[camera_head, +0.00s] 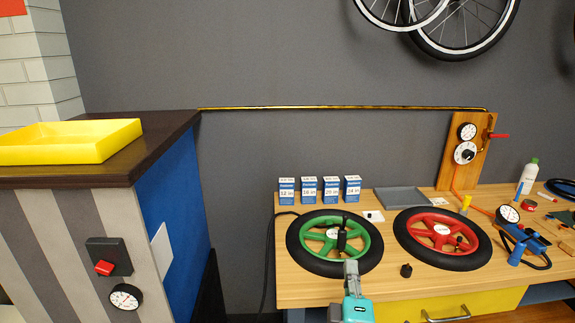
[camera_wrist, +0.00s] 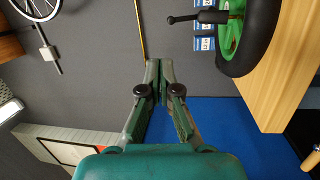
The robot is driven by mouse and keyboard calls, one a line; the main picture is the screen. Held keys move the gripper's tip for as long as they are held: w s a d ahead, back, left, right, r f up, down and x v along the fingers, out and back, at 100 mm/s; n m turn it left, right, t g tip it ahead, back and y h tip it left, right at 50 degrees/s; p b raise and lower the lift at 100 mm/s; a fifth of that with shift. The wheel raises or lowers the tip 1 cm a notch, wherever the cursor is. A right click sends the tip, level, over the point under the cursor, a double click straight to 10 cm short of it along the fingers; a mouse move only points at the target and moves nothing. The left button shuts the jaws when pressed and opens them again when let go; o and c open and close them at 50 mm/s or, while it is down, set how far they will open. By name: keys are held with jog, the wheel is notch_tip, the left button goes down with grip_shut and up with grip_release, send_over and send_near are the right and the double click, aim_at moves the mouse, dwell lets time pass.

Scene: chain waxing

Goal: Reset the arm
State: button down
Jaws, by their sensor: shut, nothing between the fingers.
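My gripper (camera_head: 351,266) is in front of the workbench, at the lower middle of the head view, near the green-rimmed wheel (camera_head: 309,247). In the wrist view my gripper (camera_wrist: 160,68) has its fingertips together with nothing between them. The green wheel lies flat on the bench with a black upright part at its hub. It also shows in the wrist view (camera_wrist: 230,42), at the upper right, apart from the fingers.
A red-rimmed wheel (camera_head: 481,253) lies to the right on the wooden bench (camera_head: 390,291). Several blue and white boxes (camera_head: 309,190), a grey tray (camera_head: 400,197) and a gauge board (camera_head: 462,155) stand behind. A counter with a yellow tray (camera_head: 70,153) is at left.

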jog(key=s+d+f+m+g+y, duration=0.1)
jog(key=s+f+m+g+y, duration=0.3)
jog(key=s+f, duration=1.4)
jog(key=s+d+f+m, duration=0.1)
jog(key=s+m, duration=1)
jog(key=s, duration=1.5)
jog(key=shift+d+f+g+h, duration=0.3)
jog(key=shift+d+f, duration=0.05)
jog(key=shift+d, duration=0.1)
